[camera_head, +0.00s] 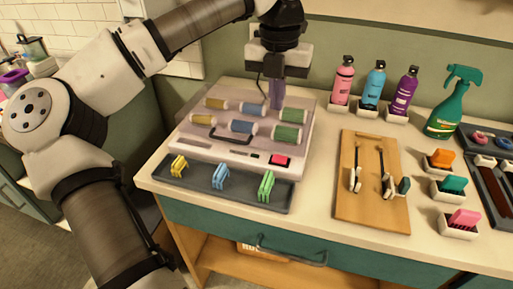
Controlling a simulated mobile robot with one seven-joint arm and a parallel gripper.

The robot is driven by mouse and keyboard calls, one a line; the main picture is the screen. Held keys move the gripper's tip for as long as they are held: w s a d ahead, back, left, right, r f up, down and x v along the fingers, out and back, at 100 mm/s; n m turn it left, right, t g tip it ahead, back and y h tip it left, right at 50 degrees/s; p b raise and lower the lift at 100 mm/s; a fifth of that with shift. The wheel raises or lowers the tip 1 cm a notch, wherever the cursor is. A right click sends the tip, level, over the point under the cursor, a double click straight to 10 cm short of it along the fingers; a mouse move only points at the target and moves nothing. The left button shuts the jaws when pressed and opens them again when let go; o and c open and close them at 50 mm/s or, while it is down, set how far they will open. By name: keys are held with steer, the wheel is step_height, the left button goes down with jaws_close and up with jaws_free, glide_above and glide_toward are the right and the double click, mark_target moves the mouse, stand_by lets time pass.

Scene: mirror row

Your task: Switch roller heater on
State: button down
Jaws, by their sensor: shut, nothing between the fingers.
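The roller heater (172,150) is a pale box on the counter with a clear lid and a dark handle. Several yellow, blue and green rollers show in two rows under the lid. A red switch (281,160) sits at the right end of its front panel; whether it is on or off cannot be told. My gripper (276,104) points down at the heater's back right, above or against the lid, behind the green rollers. Its fingers are shut with nothing between them. Whether they touch the lid cannot be told.
A dark tray (190,187) with yellow, blue and green clips lies in front of the heater. A wooden board (371,205) with tools lies to the right. Pink (343,82), blue (374,86) and purple (404,92) bottles and a green spray bottle (448,110) stand behind.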

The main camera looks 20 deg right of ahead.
mark_target(272, 159)
steer(key=shift+w+a, duration=0.1)
steer(key=shift+a, duration=0.05)
steer(key=shift+f, duration=0.1)
step_height(272, 159, down, 14)
steer(key=shift+r+p, duration=0.1)
steer(key=shift+p, duration=1.05)
